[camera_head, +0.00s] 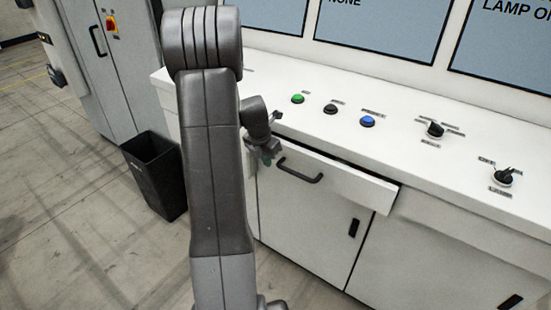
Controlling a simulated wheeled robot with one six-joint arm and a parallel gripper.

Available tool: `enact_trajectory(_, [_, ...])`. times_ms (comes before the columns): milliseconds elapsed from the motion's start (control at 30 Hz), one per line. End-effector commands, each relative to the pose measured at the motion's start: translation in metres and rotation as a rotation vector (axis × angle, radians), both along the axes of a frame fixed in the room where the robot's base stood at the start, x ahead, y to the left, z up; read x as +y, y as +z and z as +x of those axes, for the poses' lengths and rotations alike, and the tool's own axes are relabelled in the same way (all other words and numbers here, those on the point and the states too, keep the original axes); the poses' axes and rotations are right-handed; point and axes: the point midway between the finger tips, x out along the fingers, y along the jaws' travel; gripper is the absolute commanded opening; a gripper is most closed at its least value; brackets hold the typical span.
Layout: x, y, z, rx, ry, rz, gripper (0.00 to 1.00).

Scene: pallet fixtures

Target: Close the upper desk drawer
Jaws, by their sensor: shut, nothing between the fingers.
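The upper desk drawer (345,188) is a white drawer under the white desk top. It stands partly open: its front sticks out from the desk, and a dark gap shows along its top edge. A black bar handle (299,172) is on its front. My gripper (267,160) is shut and empty, at the left end of the drawer front, left of the handle. I cannot tell whether it touches the drawer. My arm hides part of the desk's left end.
The desk top (400,150) carries a green button (297,98), a black button (330,109), a blue button (367,121) and two black rotary switches. Cupboard doors (300,230) are below the drawer. A black bin (155,175) stands left of my arm.

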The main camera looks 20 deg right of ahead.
Motion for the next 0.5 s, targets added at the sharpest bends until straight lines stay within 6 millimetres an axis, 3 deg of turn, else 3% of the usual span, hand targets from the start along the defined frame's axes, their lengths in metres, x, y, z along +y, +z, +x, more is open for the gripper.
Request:
enact_trajectory(300, [0.011, 0.062, -0.009, -0.005, 0.001, -0.001, 0.0])
enact_trajectory(500, [0.016, 0.089, -0.013, -0.004, 0.0, 0.0, 0.0])
